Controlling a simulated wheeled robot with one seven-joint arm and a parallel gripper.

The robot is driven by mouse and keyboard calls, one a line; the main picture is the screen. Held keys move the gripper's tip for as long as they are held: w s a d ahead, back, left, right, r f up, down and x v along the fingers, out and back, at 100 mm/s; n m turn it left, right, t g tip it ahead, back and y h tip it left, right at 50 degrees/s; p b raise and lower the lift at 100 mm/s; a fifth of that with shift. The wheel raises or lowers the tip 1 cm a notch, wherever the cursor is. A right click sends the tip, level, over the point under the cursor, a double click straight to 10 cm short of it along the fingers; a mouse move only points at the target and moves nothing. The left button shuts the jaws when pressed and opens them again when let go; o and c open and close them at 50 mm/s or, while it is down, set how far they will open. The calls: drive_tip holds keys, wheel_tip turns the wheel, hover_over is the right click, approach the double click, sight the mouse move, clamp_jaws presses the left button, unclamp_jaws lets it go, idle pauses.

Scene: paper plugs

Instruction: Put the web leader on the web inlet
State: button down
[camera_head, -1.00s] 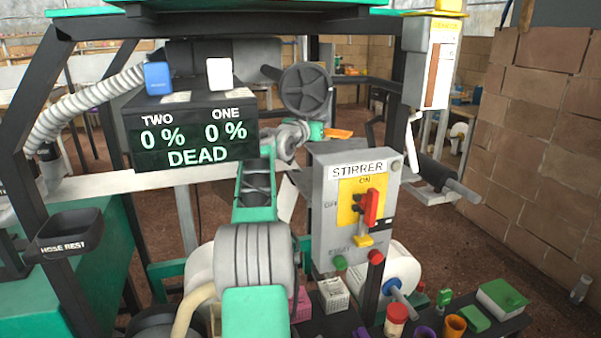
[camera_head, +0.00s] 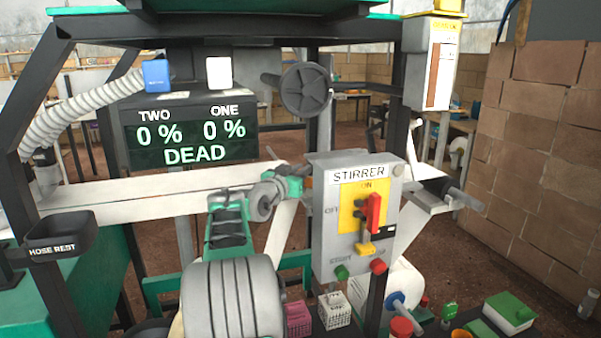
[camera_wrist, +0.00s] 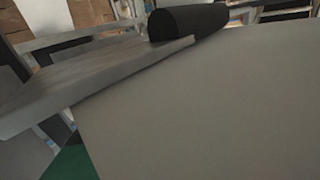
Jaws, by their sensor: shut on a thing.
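My gripper (camera_head: 298,170) is beside the left edge of the grey stirrer box, its tips hidden behind the box. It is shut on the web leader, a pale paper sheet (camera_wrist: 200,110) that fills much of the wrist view. The grip itself is hidden. In the wrist view a grey flat bar (camera_wrist: 90,80) lies along the sheet's upper left edge, with a black roller (camera_wrist: 188,22) at its far end. In the head view a dark roller (camera_head: 462,194) and a pale plate (camera_head: 425,205) stand right of the stirrer box; I cannot tell whether these are the web inlet.
The stirrer box (camera_head: 345,240) with its red switch stands close right of my gripper. A pale band (camera_head: 130,195) runs across behind my arm. A display (camera_head: 185,140) reads DEAD. A white roll (camera_head: 398,285) and several small items stand at lower right.

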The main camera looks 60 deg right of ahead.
drive_tip(key=c, duration=1.3)
unclamp_jaws()
drive_tip(key=shift+c, duration=0.2)
drive_tip(key=a, duration=1.2)
drive_tip(key=w+a+f+n+t+y, duration=0.25)
drive_tip(key=w+a+f, duration=0.2)
drive_tip(key=a, duration=0.45)
drive_tip(key=w+a+f+n+t+y, duration=0.2)
drive_tip(key=w+a+f+n+y, duration=0.2)
drive_tip(key=a+f, duration=0.3)
drive_tip(key=w+a+f+n+t+y, duration=0.25)
drive_tip(key=w+a+f+y, duration=0.2)
drive_tip(key=a, duration=0.55)
drive_tip(key=s+a+f+n+g+y, duration=0.1)
drive_tip(key=s+a+f+n+y, duration=0.1)
drive_tip(key=a, duration=0.6)
drive_tip(key=s+a+f+n+g+y, duration=0.2)
drive_tip(key=s+a+f+n, duration=0.2)
drive_tip(key=a, duration=0.5)
drive_tip(key=s+a+f+n+g+y, duration=0.1)
drive_tip(key=s+a+f+n+y, duration=0.2)
drive_tip(key=s+a+f, duration=0.2)
drive_tip(key=s+a, duration=0.3)
drive_tip(key=a, duration=0.1)
drive_tip(key=shift+a+f+g, duration=0.15)
drive_tip(key=shift+f+g, duration=0.15)
drive_tip(key=shift+f, duration=0.1)
